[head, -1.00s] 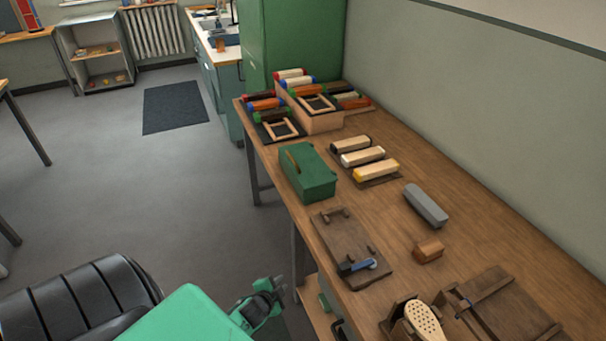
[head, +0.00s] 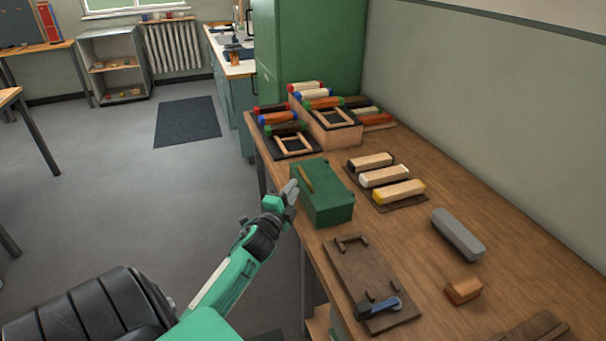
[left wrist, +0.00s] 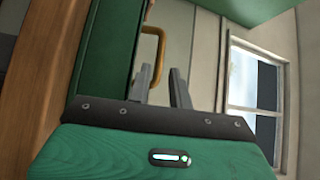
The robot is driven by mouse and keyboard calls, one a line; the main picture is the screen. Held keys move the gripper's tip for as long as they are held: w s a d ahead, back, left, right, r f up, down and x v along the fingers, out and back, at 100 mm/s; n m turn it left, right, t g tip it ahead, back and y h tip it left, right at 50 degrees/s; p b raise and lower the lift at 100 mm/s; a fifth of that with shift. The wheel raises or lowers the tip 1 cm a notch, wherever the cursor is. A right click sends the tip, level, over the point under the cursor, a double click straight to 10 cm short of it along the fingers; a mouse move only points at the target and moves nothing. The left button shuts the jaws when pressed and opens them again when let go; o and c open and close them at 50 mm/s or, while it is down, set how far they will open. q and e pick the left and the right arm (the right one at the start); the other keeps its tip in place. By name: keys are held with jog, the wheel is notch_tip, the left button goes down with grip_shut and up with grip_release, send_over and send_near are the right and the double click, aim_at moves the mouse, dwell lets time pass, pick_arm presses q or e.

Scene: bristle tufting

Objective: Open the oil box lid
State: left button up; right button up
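The green oil box (head: 328,205) stands on the workbench with its lid shut. A brass handle (head: 306,178) shows at its left end, and it also shows in the left wrist view (left wrist: 157,40). My left gripper (head: 291,188) is just left of the box, close to the handle. My right gripper is not in view.
Behind the box are stands with coloured rollers (head: 287,128). To its right lie several wooden blocks on a dark mat (head: 410,204) and a grey bar (head: 458,234). A wooden board with a blue-handled tool (head: 360,265) lies in front. The floor left of the bench is clear.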

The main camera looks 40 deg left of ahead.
aim_at(303, 172)
pick_arm(q)
jog(key=x, duration=0.7)
jog(key=shift+w, duration=0.3)
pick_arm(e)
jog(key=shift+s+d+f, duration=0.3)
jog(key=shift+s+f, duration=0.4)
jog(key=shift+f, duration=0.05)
pick_arm(q)
grip_shut()
